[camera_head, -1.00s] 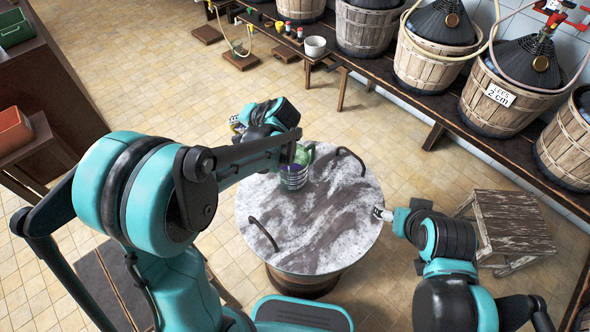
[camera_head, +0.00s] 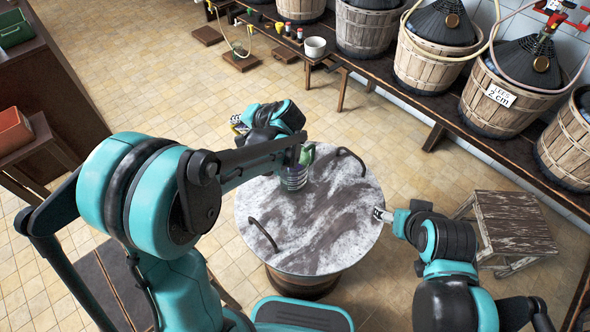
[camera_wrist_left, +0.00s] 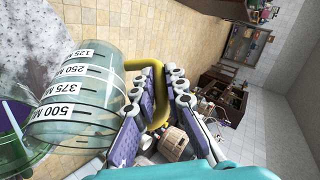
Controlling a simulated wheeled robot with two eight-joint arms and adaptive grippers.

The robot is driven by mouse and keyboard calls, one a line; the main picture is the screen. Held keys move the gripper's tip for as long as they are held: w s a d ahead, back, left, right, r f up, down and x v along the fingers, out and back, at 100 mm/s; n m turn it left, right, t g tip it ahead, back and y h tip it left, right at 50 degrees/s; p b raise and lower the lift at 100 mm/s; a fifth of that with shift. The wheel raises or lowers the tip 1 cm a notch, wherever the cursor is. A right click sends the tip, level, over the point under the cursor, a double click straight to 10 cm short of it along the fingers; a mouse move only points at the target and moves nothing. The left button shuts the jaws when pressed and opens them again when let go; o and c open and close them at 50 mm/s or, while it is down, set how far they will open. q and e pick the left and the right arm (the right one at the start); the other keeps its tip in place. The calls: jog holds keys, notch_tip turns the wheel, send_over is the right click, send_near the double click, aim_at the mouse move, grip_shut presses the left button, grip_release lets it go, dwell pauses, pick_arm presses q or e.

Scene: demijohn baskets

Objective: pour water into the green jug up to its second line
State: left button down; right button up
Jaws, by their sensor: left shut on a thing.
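The green jug (camera_head: 308,153) stands on the round marble-topped table (camera_head: 325,225). Its banded body (camera_head: 293,178) shows below my left wrist, which hides part of it. In the left wrist view, green parts of it (camera_wrist_left: 18,162) show at the lower left. My left gripper (camera_head: 238,124) is shut on the yellow handle (camera_wrist_left: 152,88) of a clear measuring jug (camera_wrist_left: 78,97) marked from 125 to 500 ML, seen tilted and overlapping the green jug. I cannot make out a water level in either. My right gripper (camera_head: 381,214) is at the table's right edge, its jaws unclear.
Two dark curved handles (camera_head: 263,234) (camera_head: 352,158) stand up from the tabletop. A wooden stool (camera_head: 508,228) is at the right. A bench with basketed demijohns (camera_head: 435,60) runs along the wall. A white pot (camera_head: 315,46) stands on a low shelf. The tabletop's middle is clear.

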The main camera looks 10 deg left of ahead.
pick_arm(q)
jog(key=shift+d, duration=0.1)
dwell(0.6)
jog(key=shift+d+r+y+b, duration=0.15)
jog(key=shift+y+b, duration=0.15)
jog(key=shift+d+r+y+b, duration=0.2)
jog(key=shift+d+y+b, duration=0.15)
jog(key=shift+y+b, duration=0.25)
dwell(4.6)
jog(key=shift+a+h+p, duration=0.25)
jog(key=shift+h+p, duration=0.1)
jog(key=shift+h, duration=0.05)
jog(key=shift+a+f+h+p, duration=0.1)
jog(key=shift+a+h+p, duration=0.2)
jog(key=shift+f, duration=0.15)
dwell(1.0)
